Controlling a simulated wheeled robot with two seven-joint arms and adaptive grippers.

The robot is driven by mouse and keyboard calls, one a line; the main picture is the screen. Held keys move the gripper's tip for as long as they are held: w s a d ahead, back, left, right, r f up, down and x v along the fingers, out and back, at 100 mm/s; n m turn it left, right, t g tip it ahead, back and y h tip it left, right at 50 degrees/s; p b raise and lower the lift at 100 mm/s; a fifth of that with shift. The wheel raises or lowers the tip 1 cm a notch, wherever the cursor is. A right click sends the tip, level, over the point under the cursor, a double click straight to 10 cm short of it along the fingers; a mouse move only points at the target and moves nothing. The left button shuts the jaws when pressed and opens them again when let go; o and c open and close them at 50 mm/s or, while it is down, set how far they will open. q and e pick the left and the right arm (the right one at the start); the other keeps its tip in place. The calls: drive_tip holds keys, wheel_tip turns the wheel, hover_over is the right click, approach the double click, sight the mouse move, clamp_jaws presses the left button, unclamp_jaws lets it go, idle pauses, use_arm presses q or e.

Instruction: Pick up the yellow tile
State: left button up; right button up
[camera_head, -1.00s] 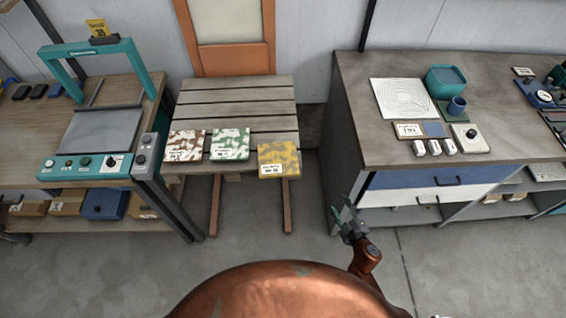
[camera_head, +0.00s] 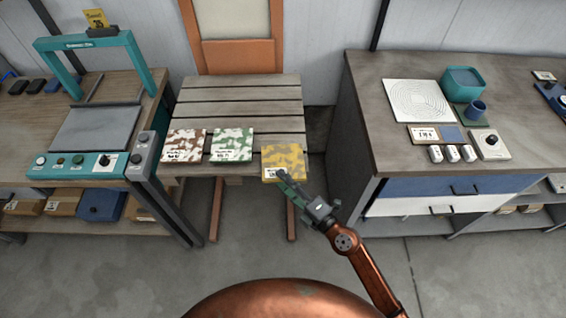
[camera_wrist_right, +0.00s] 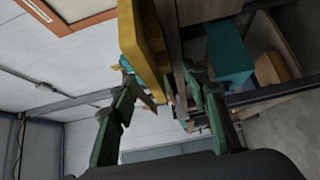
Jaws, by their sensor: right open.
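The yellow tile (camera_head: 284,160), patterned in yellow and brown with a white label, lies at the front right of the slatted wooden table (camera_head: 240,95) and slightly overhangs its front edge. My right gripper (camera_head: 283,178) is open at the tile's front edge, and its fingers hide part of the label. In the right wrist view the tile (camera_wrist_right: 143,40) shows edge-on, its near end between the two green fingers (camera_wrist_right: 165,95). I cannot tell whether either finger touches it. My left gripper is not in view.
A brown-patterned tile (camera_head: 185,146) and a green-patterned tile (camera_head: 232,145) lie left of the yellow one. A teal-framed press (camera_head: 90,165) stands on the left bench. A grey cabinet (camera_head: 360,100) with drawers stands on the right. The floor in front of the table is clear.

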drive_tip(key=shift+x, duration=0.9)
clamp_jaws()
